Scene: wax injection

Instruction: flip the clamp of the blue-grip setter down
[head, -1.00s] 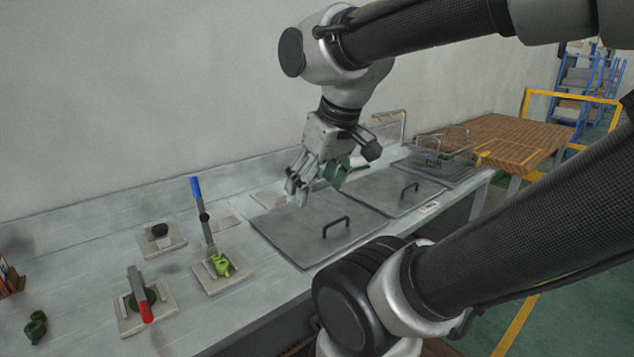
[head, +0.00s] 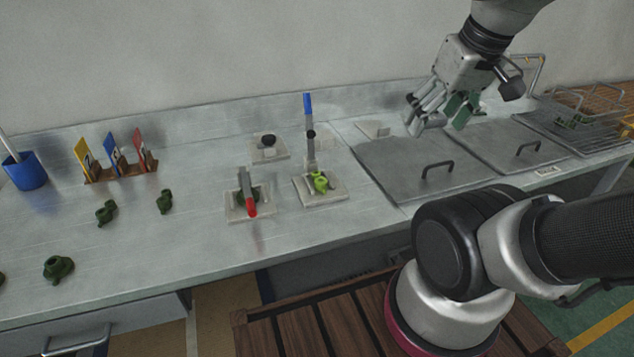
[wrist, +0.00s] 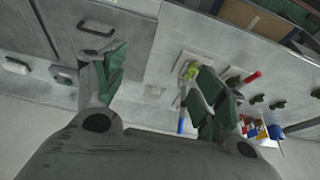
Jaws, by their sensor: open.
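The blue-grip setter (head: 321,195) stands on the bench, with its clamp lever (head: 309,128) upright and its blue grip at the top. A bright green piece (head: 320,182) sits on its base plate. In the wrist view its blue grip (wrist: 181,125) shows between my fingers, some distance beyond them. My gripper (head: 434,118) is open and empty. It hangs above the grey lids, to the right of the setter and apart from it. In the wrist view my two green-padded fingers (wrist: 158,85) are spread wide.
A red-grip setter (head: 249,205) with its lever lowered stands left of the blue one. A small plate with a black knob (head: 268,146) is behind. Grey lids with handles (head: 410,170) lie right. Loose dark green pieces (head: 165,201), a card rack (head: 118,168) and a blue cup (head: 25,173) are left.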

